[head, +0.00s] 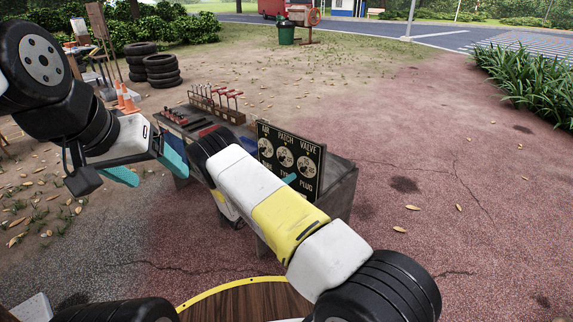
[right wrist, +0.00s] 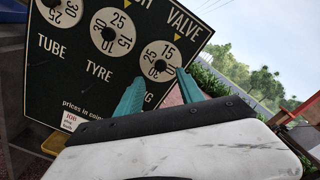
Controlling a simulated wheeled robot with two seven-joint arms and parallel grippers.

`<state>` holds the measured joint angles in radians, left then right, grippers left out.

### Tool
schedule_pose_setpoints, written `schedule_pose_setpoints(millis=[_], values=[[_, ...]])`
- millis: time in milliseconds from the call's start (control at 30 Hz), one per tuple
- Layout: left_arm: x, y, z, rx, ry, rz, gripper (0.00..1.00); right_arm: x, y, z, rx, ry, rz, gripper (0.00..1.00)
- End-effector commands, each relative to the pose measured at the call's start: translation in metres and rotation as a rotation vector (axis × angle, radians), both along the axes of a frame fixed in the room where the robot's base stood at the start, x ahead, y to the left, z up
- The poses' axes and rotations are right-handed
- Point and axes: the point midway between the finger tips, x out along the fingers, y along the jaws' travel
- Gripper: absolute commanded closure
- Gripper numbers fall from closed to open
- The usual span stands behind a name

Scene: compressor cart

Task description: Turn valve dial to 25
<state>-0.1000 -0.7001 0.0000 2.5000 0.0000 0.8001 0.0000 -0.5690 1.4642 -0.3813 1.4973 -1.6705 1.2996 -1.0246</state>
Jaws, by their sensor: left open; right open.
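The valve dial (right wrist: 160,60) is a round white dial with a dark knob at its centre, under the word VALVE on a dark board. A yellow marker (right wrist: 178,38) sits above it, and the number 15 is nearest that marker. The dial also shows in the head view (head: 304,165). My right gripper (right wrist: 161,74) is open, its teal fingertips on either side of the dial's lower part. Contact cannot be told. In the head view, my right arm hides most of that gripper. My left gripper (head: 150,166) is open and empty at the left, away from the board.
The dark board (head: 264,133) stands on a cart (head: 341,196) and carries two more dials, including the patch dial (right wrist: 112,32). Red-handled tools (head: 230,95) stand on the cart behind. Tyres (head: 162,72) and orange cones (head: 130,104) are further left. Pavement at right is clear.

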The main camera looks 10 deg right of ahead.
Motion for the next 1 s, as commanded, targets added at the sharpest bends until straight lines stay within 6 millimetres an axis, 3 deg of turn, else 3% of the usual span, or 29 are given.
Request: schedule_pose_setpoints(millis=[400,833,867,1000], values=[[0.0,0.0,0.0,0.0,0.0,0.0,0.25,0.037,-0.05,0.0,0.002,-0.001,-0.005,0.55],[0.0,0.0,0.0,0.0,0.0,0.0,0.25,0.046,-0.06,0.0,0.002,-0.001,-0.003,0.55],[0.0,0.0,0.0,0.0,0.0,0.0,0.25,0.046,-0.06,0.0,0.002,-0.001,-0.003,0.57],[0.0,0.0,0.0,0.0,0.0,0.0,0.25,0.046,-0.06,0.0,0.003,0.0,-0.004,0.85]])
